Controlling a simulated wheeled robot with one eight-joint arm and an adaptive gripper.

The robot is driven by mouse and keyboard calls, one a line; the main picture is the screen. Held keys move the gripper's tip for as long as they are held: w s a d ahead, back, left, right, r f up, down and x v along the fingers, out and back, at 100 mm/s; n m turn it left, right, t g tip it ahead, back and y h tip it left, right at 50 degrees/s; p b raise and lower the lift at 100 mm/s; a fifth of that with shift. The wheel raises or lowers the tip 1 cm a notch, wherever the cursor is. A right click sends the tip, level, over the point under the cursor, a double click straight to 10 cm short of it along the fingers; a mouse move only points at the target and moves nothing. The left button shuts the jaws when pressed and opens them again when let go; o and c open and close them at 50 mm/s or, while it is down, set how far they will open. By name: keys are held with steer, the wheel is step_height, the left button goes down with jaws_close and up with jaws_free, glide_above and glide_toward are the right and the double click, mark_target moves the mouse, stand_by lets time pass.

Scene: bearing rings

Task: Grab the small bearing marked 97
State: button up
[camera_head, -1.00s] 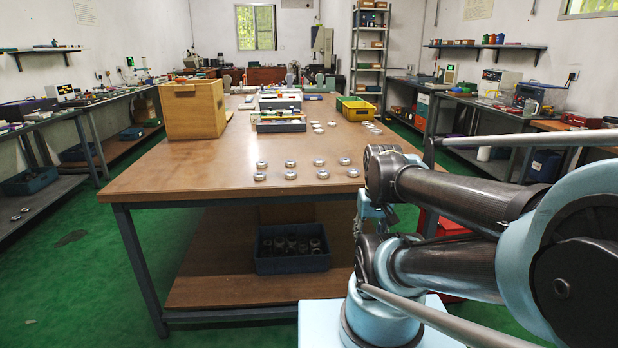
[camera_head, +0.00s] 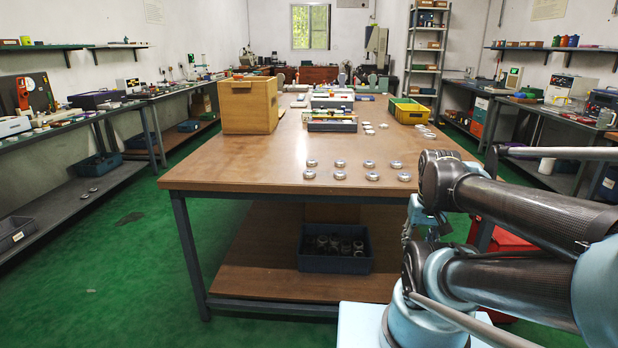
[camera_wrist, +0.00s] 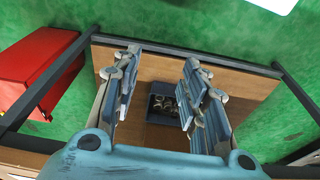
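Several small silver bearings (camera_head: 339,175) lie flat in two short rows near the front edge of the wooden table (camera_head: 240,165) in the head view. More bearings (camera_head: 368,127) lie further back, left of the yellow bin. Their markings are too small to read, so I cannot tell which one is marked 97. In the wrist view my gripper (camera_wrist: 159,92) has its two fingers wide apart with nothing between them. It points down towards the lower shelf, and no tabletop bearing shows there. My folded arm is at the right of the head view.
A wooden box (camera_head: 250,107) stands at the table's left and a yellow bin (camera_head: 409,111) at its right. A dark blue bin (camera_head: 334,262) with metal parts sits on the lower shelf. A red box (camera_wrist: 38,65) stands beside the table. Green floor is free at left.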

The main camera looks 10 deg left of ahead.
steer(key=o, duration=0.4)
steer(key=shift+s+r, duration=0.15)
steer(key=shift+o, duration=0.6)
steer(key=w+a+r+n, duration=0.3)
steer(key=w+r, duration=0.3)
steer(key=r, duration=0.2)
steer(key=shift+r, duration=0.2)
steer(key=w+a+r+n+g+y, duration=0.1)
steer(key=w+a+r+n, duration=0.4)
steer(key=w+a+r, duration=0.3)
steer(key=w+a+r+n, duration=0.4)
steer(key=w+a+r, duration=0.2)
steer(key=w+a, duration=0.35)
steer(key=n+g, duration=0.1)
steer(key=n, duration=0.3)
glide_above(310, 172)
step_height(310, 172, down, 9)
steer(key=shift+w+d+f, duration=0.1)
steer(key=shift+w+f, duration=0.05)
steer(key=shift+f, duration=3.05)
